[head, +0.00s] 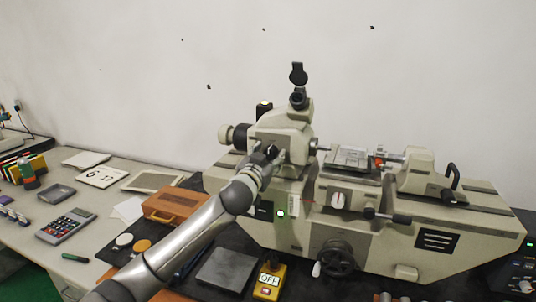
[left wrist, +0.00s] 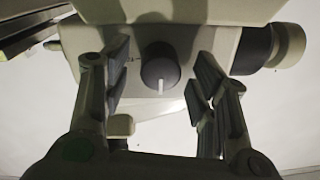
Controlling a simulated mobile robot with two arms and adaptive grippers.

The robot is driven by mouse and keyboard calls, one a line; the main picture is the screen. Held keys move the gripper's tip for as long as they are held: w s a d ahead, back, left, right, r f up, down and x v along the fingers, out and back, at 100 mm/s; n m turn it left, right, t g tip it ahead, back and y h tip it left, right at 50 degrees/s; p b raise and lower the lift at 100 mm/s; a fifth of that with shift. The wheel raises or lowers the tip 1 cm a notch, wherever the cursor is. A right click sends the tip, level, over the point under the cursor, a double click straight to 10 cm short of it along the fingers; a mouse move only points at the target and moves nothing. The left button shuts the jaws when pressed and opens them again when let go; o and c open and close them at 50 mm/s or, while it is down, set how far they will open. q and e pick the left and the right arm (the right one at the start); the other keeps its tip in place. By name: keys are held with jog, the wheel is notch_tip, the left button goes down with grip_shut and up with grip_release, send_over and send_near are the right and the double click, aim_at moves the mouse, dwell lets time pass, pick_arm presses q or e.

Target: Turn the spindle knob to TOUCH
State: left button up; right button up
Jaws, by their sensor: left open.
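A round black knob with a white pointer line (left wrist: 159,66) sits on the pale machine headstock (head: 285,128); I take it as the spindle knob. In the left wrist view its line points to the bottom of the picture. My left gripper (left wrist: 162,80) is open, with one finger on each side of the knob and a visible gap on both sides. In the head view the left gripper (head: 262,164) is at the front of the headstock and partly hides the knob. No TOUCH label is readable. My right gripper is not in view.
The machine bed carries a tailstock (head: 413,168) on the right. A second dial with a red pointer (head: 339,199) and a handwheel (head: 338,259) are on its front. A yellow box marked OFF (head: 269,281), an orange case (head: 172,205) and a calculator (head: 66,225) lie on the bench.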

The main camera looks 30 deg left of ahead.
pick_arm(q)
jog(key=shift+c, duration=0.3)
jog(key=shift+w, duration=0.1)
jog(key=c, duration=1)
jog(key=shift+o, duration=0.2)
jog(key=shift+m, duration=0.3)
jog(key=m+p, duration=0.1)
jog(key=m, duration=0.2)
jog(key=m+p, duration=0.2)
jog(key=m, duration=0.4)
jog(key=m+p, duration=0.2)
jog(key=m, duration=0.3)
jog(key=shift+p, duration=0.3)
jog(key=shift+f+m+t+p, duration=0.15)
jog(key=shift+m+p, duration=0.15)
jog(key=shift+m, duration=0.6)
jog(key=shift+f+m+t+p, duration=0.15)
jog(key=shift+m+p, duration=0.1)
jog(key=shift+m, duration=0.65)
